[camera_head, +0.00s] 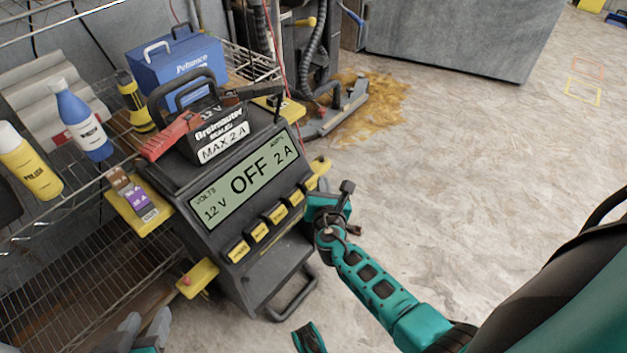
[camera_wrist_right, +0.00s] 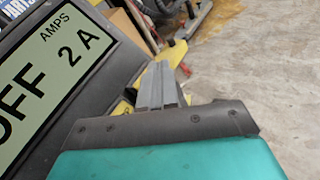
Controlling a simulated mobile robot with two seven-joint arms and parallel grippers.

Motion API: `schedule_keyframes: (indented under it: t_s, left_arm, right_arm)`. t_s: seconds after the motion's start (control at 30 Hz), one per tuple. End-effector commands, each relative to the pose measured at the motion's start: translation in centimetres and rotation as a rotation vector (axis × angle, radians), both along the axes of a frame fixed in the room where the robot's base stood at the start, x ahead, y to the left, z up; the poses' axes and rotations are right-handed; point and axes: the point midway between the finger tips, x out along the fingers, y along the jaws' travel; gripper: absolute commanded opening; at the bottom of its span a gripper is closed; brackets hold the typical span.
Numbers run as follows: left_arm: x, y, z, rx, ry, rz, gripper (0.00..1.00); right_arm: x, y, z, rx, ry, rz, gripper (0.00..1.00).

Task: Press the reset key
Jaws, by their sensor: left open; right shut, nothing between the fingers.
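The grey charger (camera_head: 205,235) stands in front of the wire shelf. Its display (camera_head: 244,180) reads 12 V, OFF, 2 A, and part of it shows in the right wrist view (camera_wrist_right: 55,75). A row of yellow keys (camera_head: 259,232) runs below the display; their labels are too small to read, so I cannot tell which is reset. My right gripper (camera_wrist_right: 158,85) is shut and empty, beside the display's right edge. In the head view it is by the right end of the key row, its fingertips mostly hidden. My left gripper (camera_head: 144,325) is open at the bottom left, below the charger.
Red and black clamps (camera_head: 172,136) lie on top of the charger. Yellow brackets (camera_head: 198,278) stick out at its sides, and a handle (camera_head: 294,296) juts from its lower front. Bottles (camera_head: 82,120) and a blue box (camera_head: 178,68) stand on the shelf.

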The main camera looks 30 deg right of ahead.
Motion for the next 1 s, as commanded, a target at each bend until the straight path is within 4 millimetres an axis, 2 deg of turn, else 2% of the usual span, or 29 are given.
schedule_keyframes:
  t_s: [0.23, 0.7, 1.0]
  left_arm:
    - [-0.2, 0.1, 0.3, 0.001, 0.005, 0.0, 0.43]
    - [-0.2, 0.0, 3.2, 0.001, 0.005, 0.0, 0.43]
    - [-0.2, 0.0, 3.1, 0.0, 0.005, -0.001, 0.43]
  right_arm:
    - [-0.4, -0.2, 0.4, -0.001, 0.001, -0.001, 0.0]
    - [-3.8, -1.6, 2.6, 0.0, 0.0, -0.001, 0.0]
    - [-3.9, -1.6, 2.6, 0.0, 0.0, -0.001, 0.0]
